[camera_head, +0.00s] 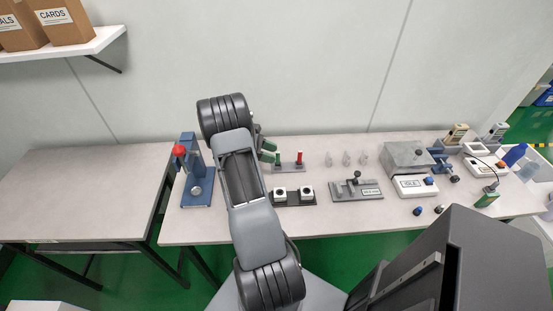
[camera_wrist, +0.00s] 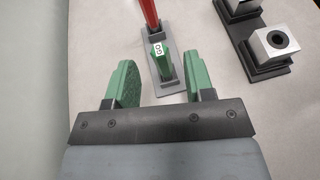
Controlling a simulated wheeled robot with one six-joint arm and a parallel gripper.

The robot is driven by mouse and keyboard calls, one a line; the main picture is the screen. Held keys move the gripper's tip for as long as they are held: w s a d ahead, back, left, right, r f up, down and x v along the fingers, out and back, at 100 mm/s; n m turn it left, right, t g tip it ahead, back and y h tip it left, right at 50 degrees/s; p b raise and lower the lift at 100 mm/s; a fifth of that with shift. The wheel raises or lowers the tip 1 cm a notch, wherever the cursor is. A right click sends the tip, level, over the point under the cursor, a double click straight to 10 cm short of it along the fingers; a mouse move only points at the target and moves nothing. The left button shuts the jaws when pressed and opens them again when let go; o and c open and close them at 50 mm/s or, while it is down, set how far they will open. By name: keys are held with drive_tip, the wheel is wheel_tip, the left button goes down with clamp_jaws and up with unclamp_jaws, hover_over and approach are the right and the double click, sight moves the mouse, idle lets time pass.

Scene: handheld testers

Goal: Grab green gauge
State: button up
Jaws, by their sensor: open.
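The green gauge (camera_wrist: 164,68) carries a white "GO" label and stands in a grey stand (camera_wrist: 177,87) beside a red gauge (camera_wrist: 149,12). In the head view the red gauge (camera_head: 299,157) and stand (camera_head: 290,168) show right of my arm; the green gauge (camera_head: 277,159) is small beside my fingers. My gripper (camera_wrist: 161,82) is open, with green fingers. In the wrist view the green gauge appears in the gap between the fingers, a little beyond them, with space on both sides. My gripper (camera_head: 268,149) is partly hidden by my arm in the head view.
A dark holder with two metal blocks (camera_head: 293,195) stands close to the gauge stand. A blue press with a red knob (camera_head: 180,151) is at left. A grey fixture (camera_head: 357,189), clear pieces (camera_head: 346,158) and boxes are at right. The left table (camera_head: 80,195) is bare.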

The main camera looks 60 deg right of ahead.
sight(278, 160)
drive_tip(key=x, duration=0.5)
drive_tip(key=shift+a, duration=0.1)
drive_tip(key=shift+c, duration=0.2)
drive_tip(key=shift+r, duration=0.1)
clamp_jaws()
